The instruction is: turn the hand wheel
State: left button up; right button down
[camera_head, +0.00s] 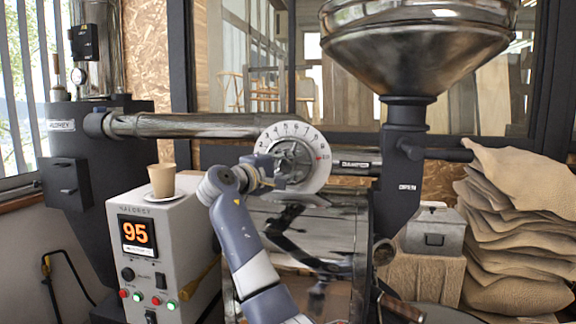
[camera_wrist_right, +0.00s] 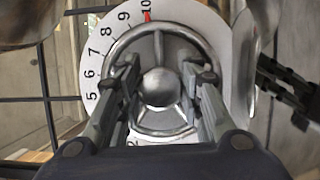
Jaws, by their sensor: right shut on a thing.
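The grey hand wheel (camera_head: 297,160) sits in front of a round white numbered dial (camera_head: 309,139) on the roaster. In the right wrist view the hand wheel (camera_wrist_right: 160,87) shows a round hub, spokes and a ring rim. The dial (camera_wrist_right: 97,65) shows numbers from 5 to 10 there, with a red mark near the 10. My right gripper (camera_head: 278,170) reaches the wheel from the front. In the right wrist view its two fingers (camera_wrist_right: 160,80) lie on opposite sides of the rim, closed on the wheel. My left gripper is not in view.
A control box (camera_head: 178,240) showing 95 stands at left, with a paper cup (camera_head: 162,180) on a saucer on top. A large metal hopper (camera_head: 410,50) is above right. Sacks (camera_head: 520,240) are piled at right beside a grey metal box (camera_head: 436,232).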

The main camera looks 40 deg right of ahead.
jog(key=shift+f, duration=0.15)
dwell(0.4)
jog(key=c, duration=1.4)
grip_release()
jog(key=o, duration=0.3)
jog(key=shift+s, duration=0.1)
jog(key=shift+a, duration=0.1)
jog(key=v, duration=1.2)
jog(key=shift+r, duration=0.25)
